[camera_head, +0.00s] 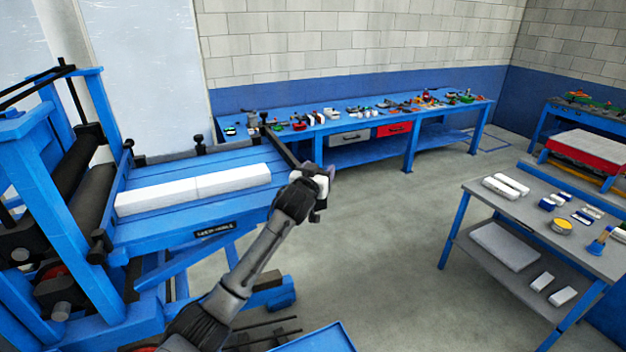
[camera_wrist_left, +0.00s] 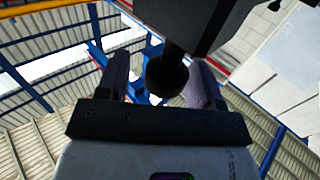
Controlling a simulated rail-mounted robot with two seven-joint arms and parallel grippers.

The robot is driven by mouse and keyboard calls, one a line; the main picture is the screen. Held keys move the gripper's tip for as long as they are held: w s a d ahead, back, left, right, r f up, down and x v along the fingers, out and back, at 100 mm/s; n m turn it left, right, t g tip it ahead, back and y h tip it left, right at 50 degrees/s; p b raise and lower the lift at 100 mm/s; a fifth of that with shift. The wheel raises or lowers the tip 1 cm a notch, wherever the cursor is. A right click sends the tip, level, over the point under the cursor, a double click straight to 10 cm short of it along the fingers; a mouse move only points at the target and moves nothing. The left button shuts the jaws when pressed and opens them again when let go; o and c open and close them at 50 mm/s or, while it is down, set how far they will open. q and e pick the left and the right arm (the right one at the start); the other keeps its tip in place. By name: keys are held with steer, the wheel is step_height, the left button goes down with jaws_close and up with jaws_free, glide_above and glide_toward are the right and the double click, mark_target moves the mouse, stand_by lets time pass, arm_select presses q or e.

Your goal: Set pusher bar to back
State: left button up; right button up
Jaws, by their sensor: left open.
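The black pusher bar (camera_head: 281,149) lies across the right end of the blue machine table (camera_head: 165,173), with its near end partly hidden by my left gripper. My left gripper (camera_head: 322,182) is at that near end. In the left wrist view my left gripper (camera_wrist_left: 160,78) is open, its fingers to either side of a round black knob (camera_wrist_left: 167,76). A dark block (camera_wrist_left: 190,18) is just beyond the knob. I cannot tell whether the fingers touch the knob. My right gripper is not in view.
Two white blocks (camera_head: 233,179) lie end to end on the machine table. Black rollers (camera_head: 75,205) stand at its left. A grey-topped table (camera_head: 478,205) stands right, and a blue workbench (camera_head: 345,142) with tools is behind. Open floor (camera_head: 385,230) lies between.

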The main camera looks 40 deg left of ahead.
arm_select(q)
steer(key=b+v, duration=0.2)
steer(key=v, duration=1.1)
steer(key=shift+s+d, duration=0.15)
steer(key=shift+s, duration=0.15)
